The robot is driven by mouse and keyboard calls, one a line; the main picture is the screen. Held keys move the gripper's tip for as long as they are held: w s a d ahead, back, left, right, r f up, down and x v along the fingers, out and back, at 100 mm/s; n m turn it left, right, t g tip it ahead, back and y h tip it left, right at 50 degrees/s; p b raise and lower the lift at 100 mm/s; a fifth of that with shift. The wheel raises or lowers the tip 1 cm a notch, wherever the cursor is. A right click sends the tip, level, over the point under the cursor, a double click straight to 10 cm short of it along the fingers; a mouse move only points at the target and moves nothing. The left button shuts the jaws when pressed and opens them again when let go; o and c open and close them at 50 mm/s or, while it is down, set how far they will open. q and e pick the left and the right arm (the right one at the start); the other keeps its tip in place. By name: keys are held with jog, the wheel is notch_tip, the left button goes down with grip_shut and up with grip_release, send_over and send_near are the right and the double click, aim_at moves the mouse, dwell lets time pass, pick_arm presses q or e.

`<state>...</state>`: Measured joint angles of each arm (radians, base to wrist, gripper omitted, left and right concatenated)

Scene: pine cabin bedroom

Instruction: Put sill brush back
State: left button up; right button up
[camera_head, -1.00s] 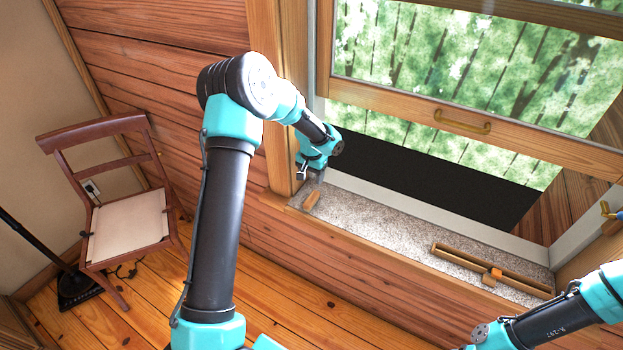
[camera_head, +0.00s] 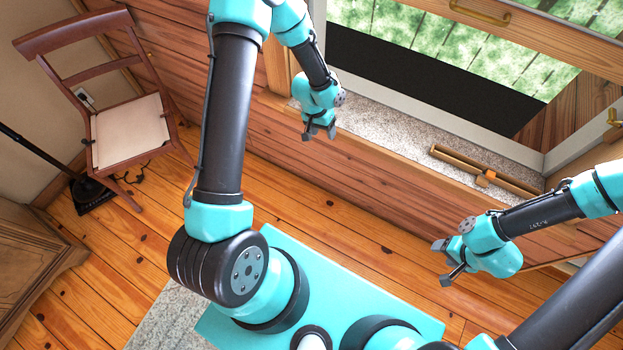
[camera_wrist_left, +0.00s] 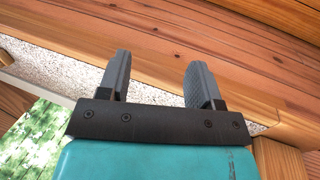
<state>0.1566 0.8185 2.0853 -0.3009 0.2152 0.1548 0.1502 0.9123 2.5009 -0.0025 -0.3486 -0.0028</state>
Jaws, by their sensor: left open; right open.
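The stone window sill (camera_head: 385,124) runs under the window. A long wooden strip (camera_head: 460,164) with a small orange piece (camera_head: 487,177) lies at its right part. No brush is plainly visible now; the sill's left end is partly covered by my left arm. My left gripper (camera_head: 319,133) is open and empty, in front of the sill's left part. My right gripper (camera_head: 444,264) is open and empty, low in front of the wall and below the wooden strip.
The window sash with its brass handle (camera_head: 480,12) is above the sill, with an opening below it. A wooden chair (camera_head: 128,125) stands at the left, by a black floor stand (camera_head: 92,193). The plank floor (camera_head: 340,240) between is clear.

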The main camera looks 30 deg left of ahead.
pick_arm(q)
jog(key=s+d+f, duration=0.2)
jog(key=s, duration=0.6)
jog(key=s+d+f+n, duration=0.1)
jog(key=s+d+f, duration=0.1)
jog(key=s, duration=0.7)
jog(key=shift+d+n+t+h, duration=0.3)
jog(key=shift+d, duration=0.45)
jog(key=shift+f, duration=0.1)
